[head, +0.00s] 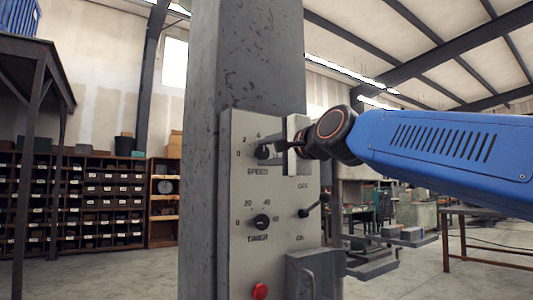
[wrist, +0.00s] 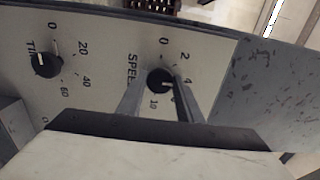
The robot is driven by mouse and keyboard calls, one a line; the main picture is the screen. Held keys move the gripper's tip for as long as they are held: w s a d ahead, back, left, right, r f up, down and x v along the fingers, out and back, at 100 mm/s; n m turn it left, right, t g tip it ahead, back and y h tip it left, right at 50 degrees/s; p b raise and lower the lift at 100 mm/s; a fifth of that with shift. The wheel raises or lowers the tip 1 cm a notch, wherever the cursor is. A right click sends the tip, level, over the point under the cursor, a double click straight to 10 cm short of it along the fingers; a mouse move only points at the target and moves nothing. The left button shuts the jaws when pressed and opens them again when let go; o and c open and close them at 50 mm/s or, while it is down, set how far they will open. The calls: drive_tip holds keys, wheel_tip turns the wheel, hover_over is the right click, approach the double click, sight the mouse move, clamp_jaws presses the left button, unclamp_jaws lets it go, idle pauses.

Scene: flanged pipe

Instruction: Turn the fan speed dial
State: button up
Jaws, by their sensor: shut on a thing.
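The fan speed dial is a small round black knob (head: 263,152) above the word SPEED on a grey control panel (head: 238,190). In the wrist view the speed knob (wrist: 159,79) has a pale pointer line and the numbers 0, 2, 4 and 10 around it; other marks are hidden by the fingers. My gripper (head: 272,151) reaches in from the right, and its fingers are shut on the knob. In the wrist view the gripper fingers (wrist: 158,98) lie on either side of the knob. The pointer's line aims toward the side near the 4.
Below is a TIMER knob (head: 261,221), also black. A lever with a black ball (head: 314,205) sticks out at the panel's right, near OFF and ON marks. A red button (head: 260,291) is low on the panel. A grey box (head: 313,272) juts out at lower right. The panel is on a grey column (head: 248,60).

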drive_tip(key=n, duration=0.8)
drive_tip(key=shift+f+n, duration=0.1)
drive_tip(key=shift+n, duration=0.3)
drive_tip(key=n, duration=0.4)
drive_tip(key=shift+n, duration=2.5)
drive_tip(key=o, duration=1)
drive_tip(key=shift+o, duration=0.2)
